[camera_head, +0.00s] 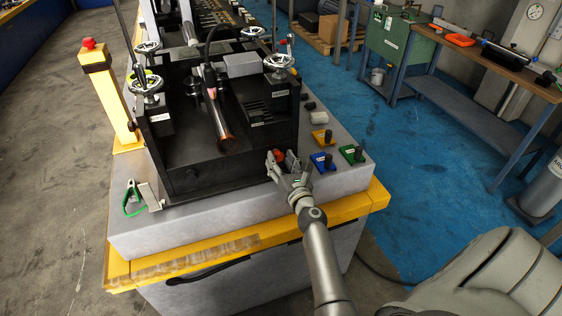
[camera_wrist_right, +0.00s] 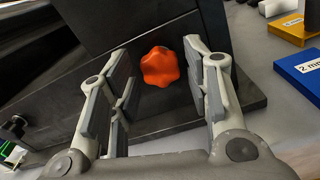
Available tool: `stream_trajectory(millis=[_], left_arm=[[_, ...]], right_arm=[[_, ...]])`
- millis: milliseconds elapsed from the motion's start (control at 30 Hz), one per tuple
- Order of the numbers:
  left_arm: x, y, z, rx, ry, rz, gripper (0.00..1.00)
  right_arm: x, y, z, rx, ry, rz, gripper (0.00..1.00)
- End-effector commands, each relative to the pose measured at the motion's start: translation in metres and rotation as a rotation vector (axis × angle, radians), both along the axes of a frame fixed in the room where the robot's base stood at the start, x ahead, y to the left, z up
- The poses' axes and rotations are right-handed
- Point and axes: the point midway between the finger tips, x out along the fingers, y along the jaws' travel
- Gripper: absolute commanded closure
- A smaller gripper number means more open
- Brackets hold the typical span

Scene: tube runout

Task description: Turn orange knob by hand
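The orange knob (camera_wrist_right: 161,67) is a lobed knob on the dark face of the black machine; it also shows in the head view (camera_head: 279,156), partly covered by my gripper. My right gripper (camera_wrist_right: 158,80) is open, with its fingers on either side of the knob and visible gaps between the pads and the knob. In the head view, my right gripper (camera_head: 285,165) reaches the front right corner of the machine. My left gripper is not in view.
A blue block (camera_head: 322,162), a green block (camera_head: 353,154) and a yellow block (camera_head: 322,137) stand on the grey bench top (camera_head: 250,205) right of the gripper. A green-handled tool (camera_head: 133,200) lies at the left front. Handwheels (camera_head: 278,62) top the machine.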

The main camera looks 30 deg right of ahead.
Motion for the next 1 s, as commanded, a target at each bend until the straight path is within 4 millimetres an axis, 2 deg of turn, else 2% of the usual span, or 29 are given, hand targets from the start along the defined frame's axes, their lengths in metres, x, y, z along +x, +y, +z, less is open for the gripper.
stream_trajectory(millis=[300,633,900,1000], left_arm=[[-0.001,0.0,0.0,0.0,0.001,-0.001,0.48],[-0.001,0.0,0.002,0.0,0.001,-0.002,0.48],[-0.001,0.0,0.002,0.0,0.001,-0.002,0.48],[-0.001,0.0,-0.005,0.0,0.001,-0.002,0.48]], right_arm=[[-0.001,0.0,0.0,-0.003,0.001,-0.001,0.52],[-0.019,0.004,0.0,-0.004,0.002,-0.001,0.52],[-0.02,0.004,0.0,-0.006,0.002,-0.001,0.52],[-0.02,0.004,-0.002,-0.105,0.024,0.0,0.52]])
